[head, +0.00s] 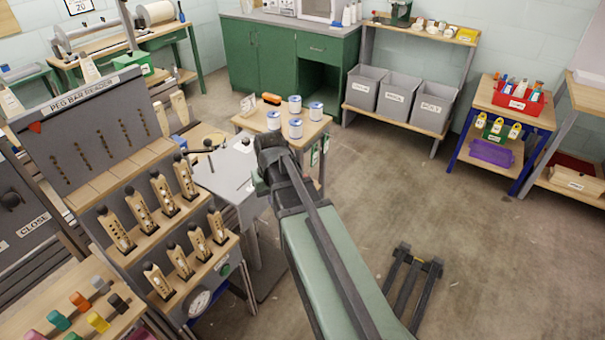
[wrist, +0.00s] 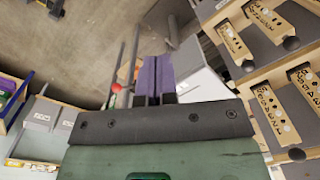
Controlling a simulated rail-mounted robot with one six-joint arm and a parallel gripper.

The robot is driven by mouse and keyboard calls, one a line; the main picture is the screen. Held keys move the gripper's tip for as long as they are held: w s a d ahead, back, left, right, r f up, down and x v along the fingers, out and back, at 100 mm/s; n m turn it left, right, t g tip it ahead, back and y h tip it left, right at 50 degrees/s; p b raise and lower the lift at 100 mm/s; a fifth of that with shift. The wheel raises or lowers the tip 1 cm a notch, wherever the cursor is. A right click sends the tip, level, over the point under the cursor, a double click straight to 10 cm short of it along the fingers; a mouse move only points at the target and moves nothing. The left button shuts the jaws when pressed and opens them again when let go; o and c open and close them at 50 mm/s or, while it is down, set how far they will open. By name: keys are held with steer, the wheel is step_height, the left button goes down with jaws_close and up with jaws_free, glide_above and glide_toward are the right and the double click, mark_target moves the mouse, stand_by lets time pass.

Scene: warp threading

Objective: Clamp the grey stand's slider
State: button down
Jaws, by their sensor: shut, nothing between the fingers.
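The grey stand (head: 232,172) is beside the peg bar reader in the head view. A dark lever-like part with a round knob (head: 208,143) shows at its top. Which part is the slider I cannot tell. My gripper (head: 262,180) is just right of the stand's top, and my arm hides part of that area. In the wrist view my gripper's purple fingers (wrist: 158,75) are together and empty. A pale grey surface (wrist: 200,82), apparently the stand, lies right of them, and a red knob (wrist: 116,88) on a thin rod is to their left. I cannot tell any contact.
The peg bar reader (head: 85,125) with several wooden pegs stands left. A small wooden table (head: 310,132) with several blue-and-white spools is behind my gripper. A dark fork-shaped floor object (head: 412,275) lies right of my arm. The floor at right is mostly clear.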

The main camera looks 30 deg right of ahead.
steer(key=w+d+n, duration=0.3)
steer(key=w+d, duration=0.6)
steer(key=d, duration=0.3)
steer(key=w+d+n+t+y, duration=0.1)
steer(key=w+d+n, duration=0.3)
steer(key=w+d, duration=0.6)
steer(key=shift+d+f+b, duration=0.35)
steer(key=shift+d+f, duration=0.1)
steer(key=shift+d, duration=0.75)
steer(key=shift+f, duration=0.1)
steer(key=f+b, duration=0.4)
steer(key=a+f+b, duration=0.1)
steer(key=f+b, duration=0.3)
steer(key=b, duration=0.1)
steer(key=f+b, duration=0.4)
steer(key=f, duration=0.1)
steer(key=shift+a+f, duration=0.1)
steer(key=shift+a, duration=0.15)
steer(key=shift+s+f+b, duration=0.15)
steer(key=shift+f+b, duration=0.05)
steer(key=shift+b, duration=0.2)
steer(key=shift+r, duration=0.1)
